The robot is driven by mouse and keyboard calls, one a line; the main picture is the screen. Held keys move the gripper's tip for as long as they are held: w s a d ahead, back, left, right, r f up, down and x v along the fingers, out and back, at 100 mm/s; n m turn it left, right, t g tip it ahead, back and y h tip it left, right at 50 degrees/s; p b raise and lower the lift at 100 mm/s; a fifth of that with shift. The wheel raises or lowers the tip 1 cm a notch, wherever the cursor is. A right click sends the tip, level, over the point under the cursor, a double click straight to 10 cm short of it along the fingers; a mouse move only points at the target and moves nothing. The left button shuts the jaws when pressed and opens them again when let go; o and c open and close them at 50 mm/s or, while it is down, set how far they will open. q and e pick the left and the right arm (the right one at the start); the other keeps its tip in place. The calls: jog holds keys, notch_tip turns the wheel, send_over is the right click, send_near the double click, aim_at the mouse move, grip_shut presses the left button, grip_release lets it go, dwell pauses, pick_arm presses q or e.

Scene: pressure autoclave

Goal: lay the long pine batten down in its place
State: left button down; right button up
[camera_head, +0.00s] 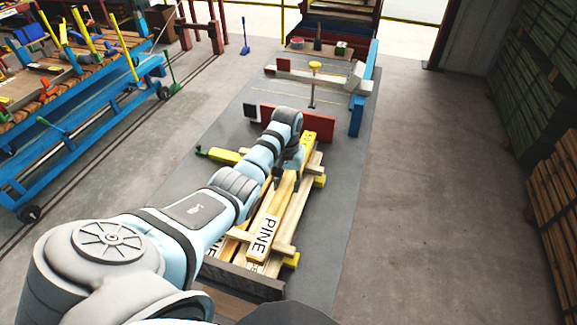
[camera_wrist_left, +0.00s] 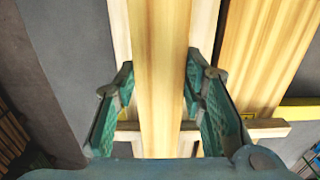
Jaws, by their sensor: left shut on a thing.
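The long pine batten (camera_head: 273,204) is a pale wooden bar with a white PINE label near its front end. It lies along or just above a stack of similar battens in the head view; whether it touches them I cannot tell. My left gripper (camera_head: 286,179) reaches down over it from the left. In the left wrist view the batten (camera_wrist_left: 160,60) runs lengthwise between the green fingers of my left gripper (camera_wrist_left: 159,82), which is shut on it. Other battens (camera_wrist_left: 268,50) lie below and beside it. My right gripper is not in view.
A cross-piece (camera_wrist_left: 262,128) runs under the battens. A dark block (camera_head: 240,279) stands at the stack's front end, a red panel (camera_head: 300,122) behind it. A blue cart (camera_head: 75,120) stands at left, timber stacks (camera_head: 556,205) at right. The floor (camera_head: 420,180) right of the stack is clear.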

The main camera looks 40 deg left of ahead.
aim_at(287, 184)
pick_arm(q)
jog(key=shift+r, duration=0.25)
jog(key=shift+s+f, duration=0.15)
jog(key=shift+f, duration=0.4)
jog(key=c, duration=1)
grip_release()
jog(key=shift+c, duration=0.2)
jog(key=shift+d, duration=0.1)
jog(key=shift+r, duration=0.1)
notch_tip(287, 184, up, 13)
jog(key=p, duration=0.2)
